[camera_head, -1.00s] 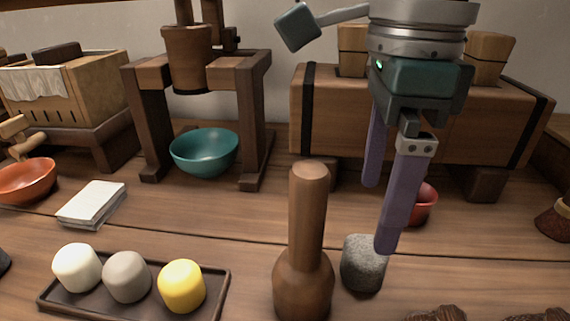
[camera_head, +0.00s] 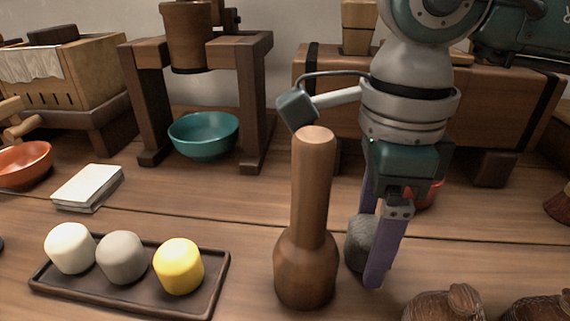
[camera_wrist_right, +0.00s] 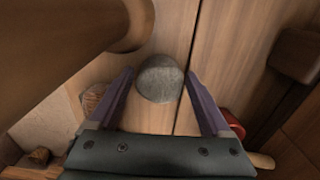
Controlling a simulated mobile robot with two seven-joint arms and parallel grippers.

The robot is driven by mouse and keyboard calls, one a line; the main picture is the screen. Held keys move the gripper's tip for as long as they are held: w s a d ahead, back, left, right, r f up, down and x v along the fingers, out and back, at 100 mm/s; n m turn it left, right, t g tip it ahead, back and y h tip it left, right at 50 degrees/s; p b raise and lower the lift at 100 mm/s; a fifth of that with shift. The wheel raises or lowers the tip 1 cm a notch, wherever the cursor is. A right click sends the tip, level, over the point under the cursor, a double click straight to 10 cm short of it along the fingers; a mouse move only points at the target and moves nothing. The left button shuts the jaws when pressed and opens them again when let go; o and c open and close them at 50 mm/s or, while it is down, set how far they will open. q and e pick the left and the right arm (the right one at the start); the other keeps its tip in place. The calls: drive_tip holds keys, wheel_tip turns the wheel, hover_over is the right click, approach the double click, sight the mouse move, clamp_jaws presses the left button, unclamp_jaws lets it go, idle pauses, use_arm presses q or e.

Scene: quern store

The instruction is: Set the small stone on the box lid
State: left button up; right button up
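The small stone (camera_head: 360,243) is a grey, speckled, rounded lump standing on the wooden table just right of a tall wooden pestle. It also shows in the right wrist view (camera_wrist_right: 160,78), at the fingertips. My right gripper (camera_head: 371,250) is open and low at the stone, its purple fingers pointing down. In the wrist view the fingertips (camera_wrist_right: 161,73) lie either side of the stone; contact is not clear. One finger hides part of the stone in the head view. I cannot tell which surface is the box lid. My left gripper is not in view.
The upright pestle (camera_head: 307,220) stands close left of the stone. A dark tray (camera_head: 212,291) holds white, grey and yellow pieces. A teal bowl (camera_head: 204,136), a white pad (camera_head: 88,187) and a red bowl (camera_head: 428,195) stand farther back. Brown lumps (camera_head: 446,303) lie front right.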

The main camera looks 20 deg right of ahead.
clamp_jaws()
idle(0.4)
